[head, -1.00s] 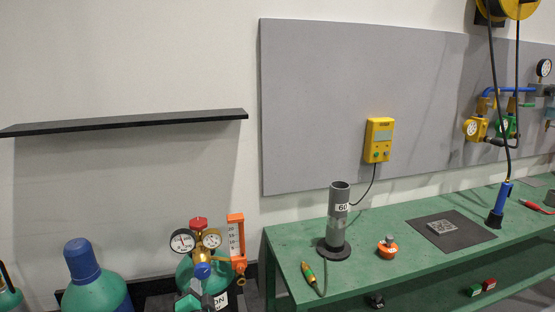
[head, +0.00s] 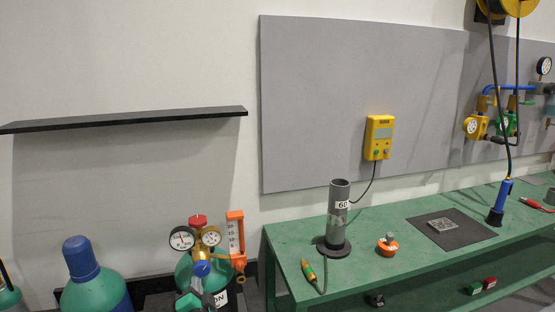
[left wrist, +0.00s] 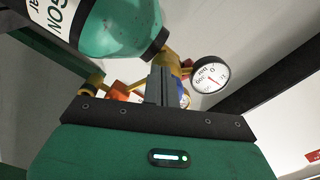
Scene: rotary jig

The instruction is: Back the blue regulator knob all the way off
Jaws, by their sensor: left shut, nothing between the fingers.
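The blue regulator knob (head: 201,268) faces me on the brass regulator, which sits on a green cylinder (head: 222,283) with a black-and-white label. A red cap tops the regulator, with two round gauges (head: 182,239) beside it. My left gripper (head: 190,296) shows at the bottom edge, just below the knob. In the left wrist view its fingers (left wrist: 161,84) are together, with nothing seen between them. A sliver of the blue knob (left wrist: 185,99) shows just right of the fingers, partly hidden by them. I cannot tell whether they touch it. My right gripper is not in view.
An orange flowmeter (head: 236,238) stands close right of the gauges. A blue-capped cylinder (head: 90,284) stands to the left. The green bench (head: 290,240) is to the right, carrying a grey tube (head: 338,218). A black shelf (head: 130,121) is on the wall above.

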